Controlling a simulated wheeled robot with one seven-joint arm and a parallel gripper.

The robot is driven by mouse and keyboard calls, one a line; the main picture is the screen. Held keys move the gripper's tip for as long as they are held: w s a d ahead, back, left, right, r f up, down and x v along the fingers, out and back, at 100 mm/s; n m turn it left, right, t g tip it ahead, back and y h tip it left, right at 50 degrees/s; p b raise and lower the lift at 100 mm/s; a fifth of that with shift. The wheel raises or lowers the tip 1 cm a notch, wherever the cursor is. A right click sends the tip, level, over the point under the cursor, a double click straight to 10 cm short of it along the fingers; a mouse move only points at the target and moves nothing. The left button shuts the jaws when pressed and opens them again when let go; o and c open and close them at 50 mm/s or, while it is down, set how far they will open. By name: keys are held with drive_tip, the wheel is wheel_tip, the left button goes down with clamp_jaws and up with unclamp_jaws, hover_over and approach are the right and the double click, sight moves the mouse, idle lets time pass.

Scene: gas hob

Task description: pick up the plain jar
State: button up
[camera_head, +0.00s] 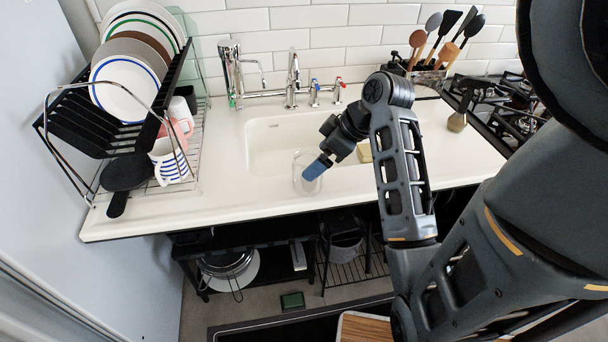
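The plain jar (302,185) looks like a clear, see-through glass jar standing upright on the white counter at the front edge of the sink. My gripper (317,167) comes in from the upper right and is tilted down toward the jar. A blue fingertip overlaps the jar's upper part and hides some of its rim. Only one finger shows clearly, so I cannot tell whether the gripper is open, or whether it touches the jar or sits around it.
A dish rack (75,125) with plates and mugs stands at the left. The white sink (262,150) and taps (292,80) lie behind the jar. A utensil holder (428,78), a brush (458,120) and the hob (515,125) are at the right. Counter left of the jar is clear.

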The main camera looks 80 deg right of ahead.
drive_tip(key=shift+a+x, duration=0.15)
drive_tip(key=shift+x, duration=1.25)
drive_tip(key=shift+a+x, duration=0.1)
drive_tip(key=shift+x, duration=1.25)
drive_tip(key=shift+w, duration=0.1)
drive_tip(key=c, duration=1.1)
drive_tip(key=shift+c, duration=0.2)
drive_tip(key=shift+r, duration=0.2)
